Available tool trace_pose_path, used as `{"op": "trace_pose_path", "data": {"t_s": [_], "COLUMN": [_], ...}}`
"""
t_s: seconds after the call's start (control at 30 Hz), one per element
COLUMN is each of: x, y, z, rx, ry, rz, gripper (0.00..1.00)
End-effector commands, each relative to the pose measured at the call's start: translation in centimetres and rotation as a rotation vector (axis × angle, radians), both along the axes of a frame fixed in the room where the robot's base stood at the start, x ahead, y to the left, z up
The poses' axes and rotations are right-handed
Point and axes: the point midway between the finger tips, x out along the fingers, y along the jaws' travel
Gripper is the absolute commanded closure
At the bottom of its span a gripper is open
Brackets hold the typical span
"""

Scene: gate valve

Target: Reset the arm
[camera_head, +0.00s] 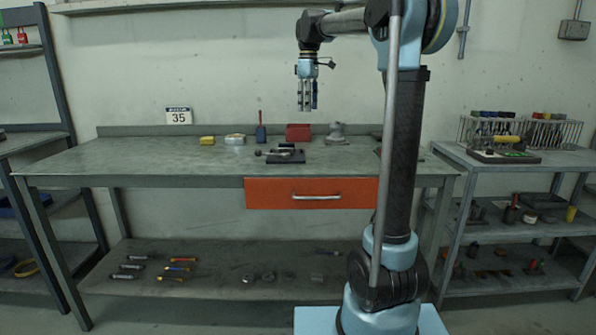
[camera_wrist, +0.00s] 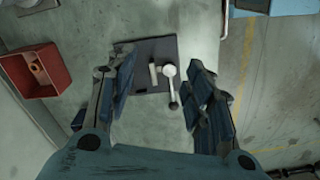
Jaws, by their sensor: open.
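My gripper (camera_head: 307,100) hangs from the raised arm, pointing down, above the workbench (camera_head: 110,162). In the wrist view my gripper (camera_wrist: 160,100) has its two fingers spread apart with nothing between them. Below it on the bench lies a dark plate with a small valve-like fitting (camera_head: 285,155). It also shows in the wrist view as a dark plate (camera_wrist: 150,50) with a light round knob and short handle. The gripper is well clear of it and touches nothing.
A red bin (camera_head: 298,132), a grey fitting (camera_head: 337,136), a blue-handled tool (camera_head: 261,133) and a yellow block (camera_head: 207,140) stand along the back of the bench. An orange drawer (camera_head: 270,193) is shut below. A side shelf (camera_head: 460,152) stands at the right.

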Motion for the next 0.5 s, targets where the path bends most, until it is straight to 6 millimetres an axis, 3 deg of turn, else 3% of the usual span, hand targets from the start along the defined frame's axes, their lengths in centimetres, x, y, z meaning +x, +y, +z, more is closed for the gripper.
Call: {"op": "trace_pose_path", "data": {"t_s": [0.37,0.5], "x": [-4.5,-7.4], "y": [-2.8,-4.5], "z": [-1.8,-3.3], "rx": [0.007,0.011], "ry": [-0.022,-0.034], "rz": [-0.131,-0.217], "gripper": [0.53,0.53]}}
